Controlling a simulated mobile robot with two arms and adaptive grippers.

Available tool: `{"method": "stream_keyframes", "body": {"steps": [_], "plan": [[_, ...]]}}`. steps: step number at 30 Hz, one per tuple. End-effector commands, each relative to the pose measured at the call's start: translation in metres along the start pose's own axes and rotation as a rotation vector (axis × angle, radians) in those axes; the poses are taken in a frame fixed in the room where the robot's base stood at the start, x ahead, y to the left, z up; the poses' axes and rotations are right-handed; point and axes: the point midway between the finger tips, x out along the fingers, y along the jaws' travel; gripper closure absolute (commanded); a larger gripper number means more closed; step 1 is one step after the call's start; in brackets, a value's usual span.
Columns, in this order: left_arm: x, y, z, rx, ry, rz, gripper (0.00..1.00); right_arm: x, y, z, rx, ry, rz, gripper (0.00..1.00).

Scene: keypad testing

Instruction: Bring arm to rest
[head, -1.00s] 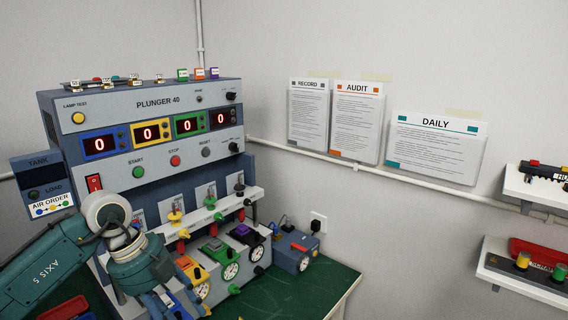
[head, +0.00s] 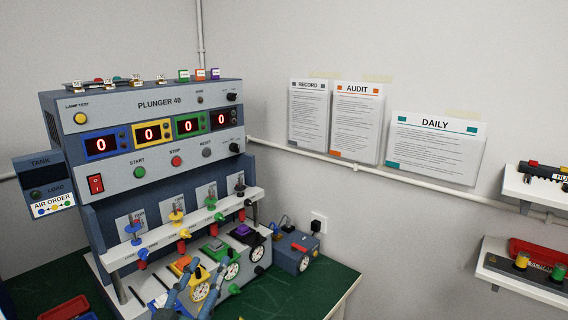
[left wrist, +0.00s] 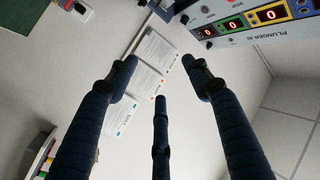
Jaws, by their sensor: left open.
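My left gripper (head: 186,288) shows at the bottom of the head view, only as dark blue fingers in front of the lower edge of the machine. In the left wrist view its three fingers (left wrist: 160,82) are spread apart with nothing between them. The grey and blue "PLUNGER 40" machine (head: 160,88) stands at the left of the head view. Part of it also shows upside down in the left wrist view (left wrist: 252,32). I cannot tell whether the fingers touch the machine. My right gripper is not in view.
The green bench top (head: 320,287) is clear at the right. A blue box (head: 292,254) with cables stands beside the machine. Wall shelves (head: 524,287) with tools are at the far right. Notices (head: 436,145) hang on the wall. A red tray (head: 70,309) is at bottom left.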

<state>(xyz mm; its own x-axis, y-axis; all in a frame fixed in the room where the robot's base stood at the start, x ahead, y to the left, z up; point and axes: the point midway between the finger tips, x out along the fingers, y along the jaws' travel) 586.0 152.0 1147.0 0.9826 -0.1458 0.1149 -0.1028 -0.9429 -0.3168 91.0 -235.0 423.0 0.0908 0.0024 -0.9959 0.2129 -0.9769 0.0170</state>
Motion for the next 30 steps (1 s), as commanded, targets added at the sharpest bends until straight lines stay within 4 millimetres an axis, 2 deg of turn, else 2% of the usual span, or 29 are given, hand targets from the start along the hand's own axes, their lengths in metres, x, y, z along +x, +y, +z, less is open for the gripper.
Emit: {"method": "stream_keyframes", "body": {"steps": [1, 3, 5, 6, 10, 15, 20, 25, 26, 27, 30], "plan": [[-0.016, -0.003, 0.036, -0.038, -0.126, -0.024, 0.50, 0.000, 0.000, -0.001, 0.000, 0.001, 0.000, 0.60], [-0.042, -0.005, 0.083, -0.074, -0.300, -0.045, 0.50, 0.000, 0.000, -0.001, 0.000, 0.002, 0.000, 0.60], [-0.069, -0.002, 0.121, -0.100, -0.448, -0.049, 0.50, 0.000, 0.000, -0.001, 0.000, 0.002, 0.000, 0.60], [-0.089, 0.002, 0.143, -0.116, -0.542, -0.045, 0.50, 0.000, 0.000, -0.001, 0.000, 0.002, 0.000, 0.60], [-0.158, 0.019, 0.198, -0.157, -0.815, -0.004, 0.50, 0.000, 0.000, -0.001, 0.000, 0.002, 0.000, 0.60], [-0.231, 0.042, 0.232, -0.190, -1.054, 0.070, 0.50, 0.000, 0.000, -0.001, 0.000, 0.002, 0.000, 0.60], [-0.286, 0.059, 0.245, -0.211, -1.216, 0.140, 0.50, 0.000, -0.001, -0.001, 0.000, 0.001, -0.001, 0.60], [-0.338, 0.075, 0.250, -0.232, -1.357, 0.217, 0.50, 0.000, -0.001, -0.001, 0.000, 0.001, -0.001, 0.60], [-0.345, 0.078, 0.251, -0.234, -1.379, 0.230, 0.50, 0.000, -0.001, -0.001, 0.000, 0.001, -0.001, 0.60], [-0.340, 0.082, 0.266, -0.231, -1.379, 0.228, 0.50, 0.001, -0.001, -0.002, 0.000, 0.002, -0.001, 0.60], [-0.336, 0.091, 0.293, -0.229, -1.386, 0.230, 0.50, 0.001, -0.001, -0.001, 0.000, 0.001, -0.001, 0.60]]}}
